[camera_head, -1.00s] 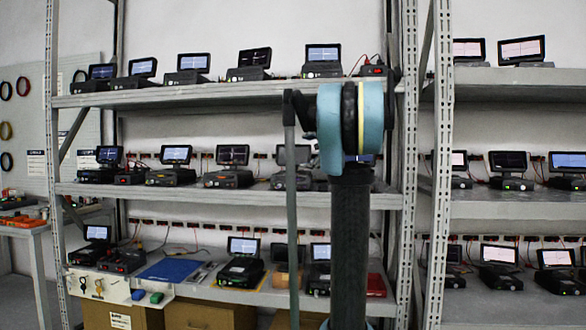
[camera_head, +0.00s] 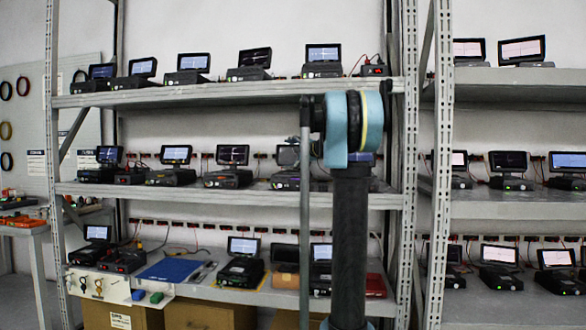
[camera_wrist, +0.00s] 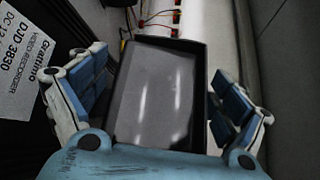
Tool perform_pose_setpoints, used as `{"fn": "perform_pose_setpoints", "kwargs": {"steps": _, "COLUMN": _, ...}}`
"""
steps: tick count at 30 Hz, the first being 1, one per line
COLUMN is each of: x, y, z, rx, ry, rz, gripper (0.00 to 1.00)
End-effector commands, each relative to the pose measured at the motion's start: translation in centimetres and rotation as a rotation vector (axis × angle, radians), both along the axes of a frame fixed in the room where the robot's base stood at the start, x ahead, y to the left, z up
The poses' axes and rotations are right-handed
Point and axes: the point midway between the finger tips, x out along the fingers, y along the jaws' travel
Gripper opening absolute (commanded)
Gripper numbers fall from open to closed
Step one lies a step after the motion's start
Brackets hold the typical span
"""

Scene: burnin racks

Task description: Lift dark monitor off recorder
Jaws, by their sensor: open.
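A dark, blank-screened monitor (camera_wrist: 155,95) fills the middle of the wrist view, its screen grey with light reflections. My gripper (camera_wrist: 153,100) is open, with one blue-padded finger on each side of the monitor. A gap shows at the right finger; I cannot tell whether the left one touches. A dark recorder surface with a white label (camera_wrist: 28,62) lies at the left. In the head view, a dark monitor (camera_head: 286,155) stands above a recorder (camera_head: 285,181) on the middle shelf, partly behind my arm. My gripper is hidden there.
Cables and red sockets (camera_wrist: 172,18) show behind the monitor. A grey upright surface (camera_wrist: 285,70) is close at the right of the wrist view. Other recorders with monitors, such as one with a dark screen (camera_head: 232,155), stand nearby on the middle shelf (camera_head: 190,193).

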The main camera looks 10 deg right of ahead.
Motion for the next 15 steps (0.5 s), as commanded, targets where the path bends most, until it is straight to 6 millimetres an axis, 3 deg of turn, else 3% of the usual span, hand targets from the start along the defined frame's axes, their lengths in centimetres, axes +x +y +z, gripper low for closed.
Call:
{"fn": "perform_pose_setpoints", "kwargs": {"steps": 8, "x": 0.41, "y": 0.32, "z": -0.10, "rx": 0.000, "ry": 0.000, "rz": 0.000, "gripper": 0.91}}
{"fn": "perform_pose_setpoints", "kwargs": {"steps": 15, "x": 0.40, "y": 0.31, "z": -0.12, "rx": -0.001, "ry": -0.001, "rz": 0.000, "gripper": 0.39}}
